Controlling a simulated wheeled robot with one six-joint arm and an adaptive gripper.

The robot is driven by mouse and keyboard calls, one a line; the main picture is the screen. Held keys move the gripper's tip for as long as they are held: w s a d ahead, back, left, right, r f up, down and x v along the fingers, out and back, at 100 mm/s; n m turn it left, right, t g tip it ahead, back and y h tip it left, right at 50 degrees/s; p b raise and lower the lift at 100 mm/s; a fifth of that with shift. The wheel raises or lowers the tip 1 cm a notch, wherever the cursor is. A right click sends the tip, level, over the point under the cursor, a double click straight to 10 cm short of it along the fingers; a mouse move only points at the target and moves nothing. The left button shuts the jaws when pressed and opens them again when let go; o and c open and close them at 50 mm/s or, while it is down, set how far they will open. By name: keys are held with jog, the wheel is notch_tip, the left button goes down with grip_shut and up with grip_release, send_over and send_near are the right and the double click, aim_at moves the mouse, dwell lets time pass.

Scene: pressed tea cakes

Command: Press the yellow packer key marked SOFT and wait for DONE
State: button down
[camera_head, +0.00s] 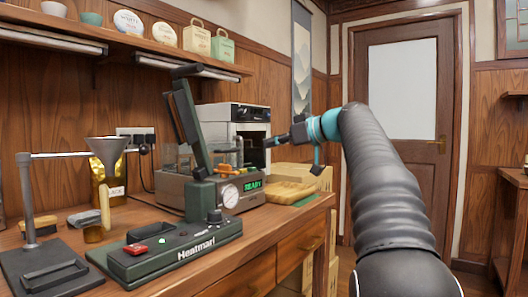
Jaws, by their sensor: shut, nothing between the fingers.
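The packer (175,190) is a grey metal machine with a clear chamber, standing on the bench behind the green press. Its display (252,185) reads READY in green. I cannot make out a yellow key or the word SOFT; the press and its raised arm cover part of the packer. My gripper (269,143) is shut and empty. It points left from the teal wrist, above the display, in front of the white-sided oven-like box. I cannot tell whether it touches anything.
The green press (190,245) marked Heatmarl, with a red key and gauge, stands in front of the packer. A funnel stand (30,215) is at left. The floor by the door (400,130) looks clear.

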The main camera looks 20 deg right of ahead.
send_over(245, 172)
jog(key=s, duration=0.2)
jog(key=shift+w+d+f+p, duration=0.1)
jog(key=shift+d+f+p, duration=0.15)
jog(key=shift+f, duration=0.2)
jog(key=shift+w+d+f+p, duration=0.1)
jog(key=shift+d+f+p, duration=0.1)
jog(key=shift+f, duration=0.25)
jog(key=f, duration=0.2)
jog(key=f+b, duration=0.1)
jog(key=shift+w+a, duration=0.2)
jog(key=shift+w, duration=0.05)
jog(key=shift+f, duration=0.65)
jog(key=shift+f+b, duration=1.15)
jog(key=shift+b, duration=0.1)
jog(key=shift+f, duration=0.1)
notch_tip(245, 172, up, 6)
jog(key=p, duration=0.4)
jog(key=shift+f, duration=0.15)
jog(key=b+v, duration=0.1)
jog(key=v, duration=0.9)
jog(key=shift+f+b, duration=0.3)
jog(key=shift+b, duration=0.1)
jog(key=shift+s, duration=0.15)
